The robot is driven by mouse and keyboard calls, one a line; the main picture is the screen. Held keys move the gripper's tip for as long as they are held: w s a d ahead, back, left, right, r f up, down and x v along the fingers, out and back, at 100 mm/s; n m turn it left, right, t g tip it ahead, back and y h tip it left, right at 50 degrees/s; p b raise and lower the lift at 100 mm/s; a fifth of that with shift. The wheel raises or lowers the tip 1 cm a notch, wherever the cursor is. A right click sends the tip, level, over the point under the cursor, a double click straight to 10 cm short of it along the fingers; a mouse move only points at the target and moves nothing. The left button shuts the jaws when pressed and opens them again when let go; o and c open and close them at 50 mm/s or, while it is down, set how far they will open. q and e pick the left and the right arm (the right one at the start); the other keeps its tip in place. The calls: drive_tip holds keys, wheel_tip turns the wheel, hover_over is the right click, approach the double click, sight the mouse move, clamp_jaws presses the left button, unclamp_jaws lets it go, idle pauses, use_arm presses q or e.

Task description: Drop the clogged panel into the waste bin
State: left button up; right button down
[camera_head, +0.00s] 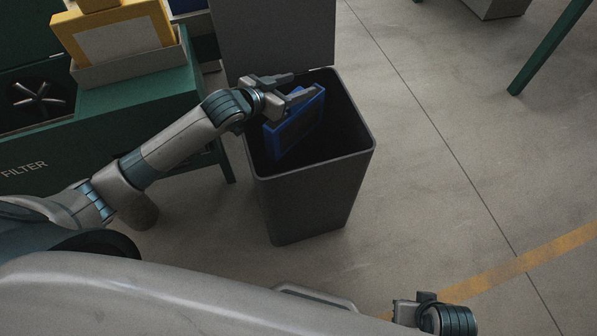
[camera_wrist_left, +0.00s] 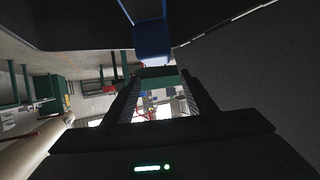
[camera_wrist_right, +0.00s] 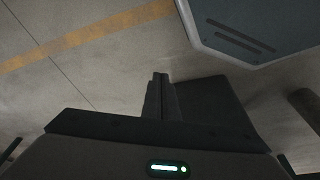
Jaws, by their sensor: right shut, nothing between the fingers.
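The blue-framed panel (camera_head: 297,125) with a dark face is tilted in the mouth of the grey waste bin (camera_head: 312,205). Its blue edge (camera_wrist_left: 152,38) also shows beyond the fingertips in the left wrist view. My left gripper (camera_head: 298,88) is over the bin's mouth, at the panel's upper edge. Its fingers (camera_wrist_left: 160,85) are spread with a gap between them. I cannot tell whether the panel touches a finger or the bin wall. My right gripper (camera_wrist_right: 159,80) is shut and empty, low over the floor at the lower right of the head view.
The bin's lid (camera_head: 275,35) stands open behind it. A green cabinet (camera_head: 130,105) marked FILTER stands left of the bin, with a yellow-framed panel (camera_head: 115,38) on top. A green leg (camera_head: 550,45) stands at upper right. The floor right of the bin is clear.

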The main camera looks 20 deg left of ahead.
use_arm(q)
drive_tip(key=shift+s+a, duration=0.1)
drive_tip(key=shift+s, duration=0.05)
drive_tip(key=shift+s+a+r, duration=0.1)
drive_tip(key=shift+s+a, duration=0.05)
drive_tip(key=shift+s, duration=0.1)
drive_tip(key=v, duration=1.6)
drive_tip(key=shift+s+r+p, duration=0.2)
drive_tip(key=shift+p, duration=0.2)
use_arm(e)
drive_tip(key=x, duration=0.2)
drive_tip(key=shift+f, duration=0.35)
drive_tip(key=shift+r, duration=0.1)
use_arm(q)
drive_tip(key=shift+a, duration=0.1)
use_arm(e)
drive_tip(key=shift+s+a, duration=0.1)
